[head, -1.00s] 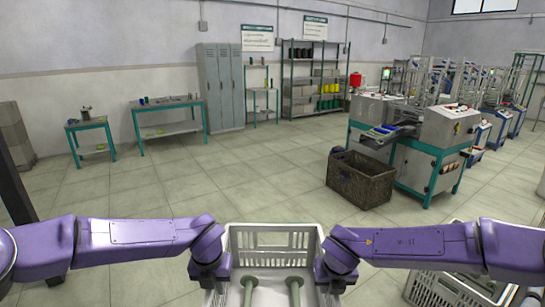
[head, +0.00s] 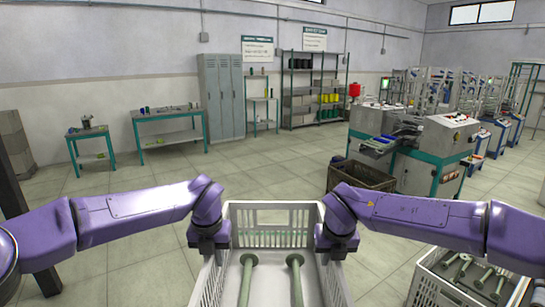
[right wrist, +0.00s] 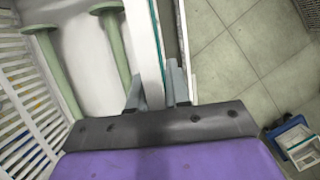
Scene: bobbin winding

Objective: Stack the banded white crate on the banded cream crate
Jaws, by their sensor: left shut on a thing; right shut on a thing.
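A white slatted crate (head: 272,222) is at the bottom centre of the head view, between my two grippers. Green bobbins lie in it. My left gripper (head: 208,250) is shut on its left wall, and my right gripper (head: 338,246) is shut on its right wall. In the right wrist view, the right fingers (right wrist: 157,90) straddle the crate wall (right wrist: 142,40), which has a teal strip along it. A second pale slatted crate (head: 430,289), holding several green bobbins, is at the lower right, partly cut off. I cannot tell its band or exact colour.
A dark woven basket (head: 362,176) stands on the floor ahead, partly behind my right arm. Winding machines (head: 425,140) stand beyond it at right. Small tables (head: 168,115) and grey lockers (head: 222,95) line the back wall. The floor at centre left is clear.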

